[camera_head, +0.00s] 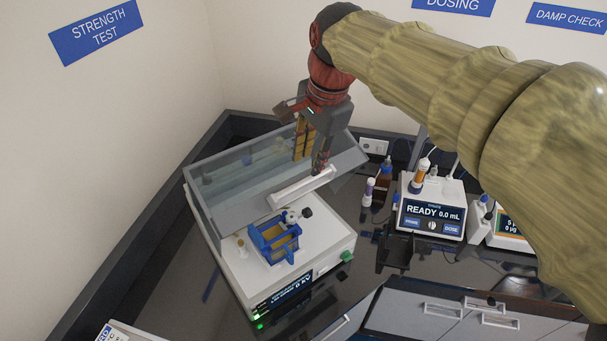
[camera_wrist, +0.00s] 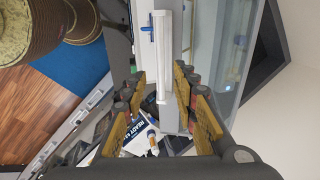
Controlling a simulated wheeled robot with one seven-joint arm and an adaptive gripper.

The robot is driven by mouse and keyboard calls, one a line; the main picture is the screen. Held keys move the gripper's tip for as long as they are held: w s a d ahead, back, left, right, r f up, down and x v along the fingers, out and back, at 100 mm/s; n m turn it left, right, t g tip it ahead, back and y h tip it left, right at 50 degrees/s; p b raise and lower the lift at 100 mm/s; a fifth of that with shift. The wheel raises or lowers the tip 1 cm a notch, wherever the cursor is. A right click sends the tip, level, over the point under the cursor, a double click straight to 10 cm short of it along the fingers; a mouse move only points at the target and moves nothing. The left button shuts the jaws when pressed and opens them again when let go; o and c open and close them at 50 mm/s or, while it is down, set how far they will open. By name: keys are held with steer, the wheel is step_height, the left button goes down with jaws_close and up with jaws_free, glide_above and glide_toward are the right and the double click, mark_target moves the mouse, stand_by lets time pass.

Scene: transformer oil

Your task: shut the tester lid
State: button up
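The tester (camera_head: 310,250) is a white box with a dark screen at the left of the bench. Its clear grey lid (camera_head: 232,178) stands raised and tilted over the back, with a white bar handle (camera_head: 300,188) along its edge. A blue and tan test cell (camera_head: 275,243) sits in the open tester. My gripper (camera_head: 312,153) points down just above the handle, at the lid's upper right. In the wrist view the handle (camera_wrist: 162,50) lies between my two spread fingers (camera_wrist: 162,108), with a gap on each side. I cannot tell whether anything touches the lid.
A dosing unit (camera_head: 432,210) reading READY 0.0 mL stands to the right, with small bottles beside it. A wall socket (camera_head: 374,146) is behind. Drawers with handles (camera_head: 443,310) are at the front right. Bare dark bench (camera_head: 345,285) lies right of the tester.

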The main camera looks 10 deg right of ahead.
mark_target(303, 183)
steer(key=shift+p+x, duration=0.4)
steer(key=shift+x, duration=3.55)
steer(key=c, duration=0.3)
steer(key=c, duration=0.4)
jaws_close()
